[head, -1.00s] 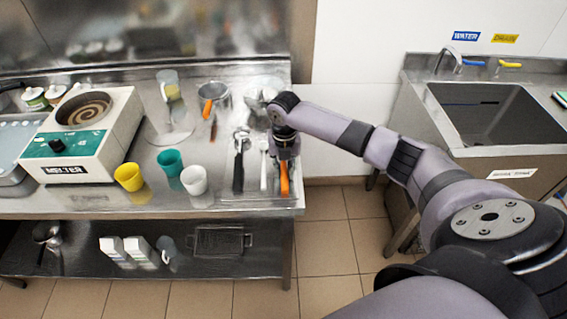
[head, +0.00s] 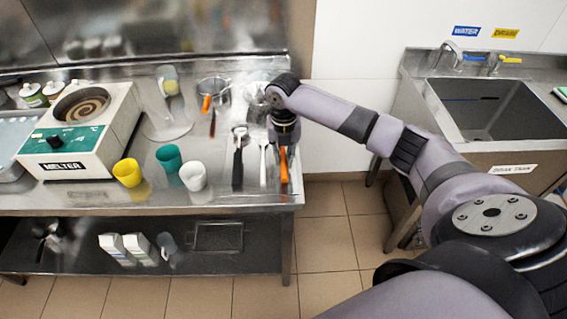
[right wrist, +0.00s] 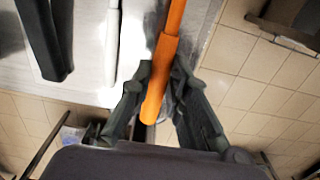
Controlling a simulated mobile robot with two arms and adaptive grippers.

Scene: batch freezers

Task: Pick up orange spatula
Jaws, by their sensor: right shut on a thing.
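The orange spatula (head: 284,166) is at the right end of the steel table, its orange handle pointing toward the front edge. My right gripper (head: 284,143) is above it with its fingers pointing down. In the right wrist view the orange handle (right wrist: 168,50) passes between the two fingers of my gripper (right wrist: 161,77), which are shut on it. The spatula's far end is hidden behind my gripper in the head view. I cannot tell clearly how far the handle is above the table. My left gripper is out of view.
A white-handled utensil (head: 263,165) and a black-handled one (head: 238,167) lie just left of the spatula. Cups, including a white one (head: 193,176), and a melter (head: 80,135) stand further left. A sink (head: 490,105) is at the right, across a floor gap.

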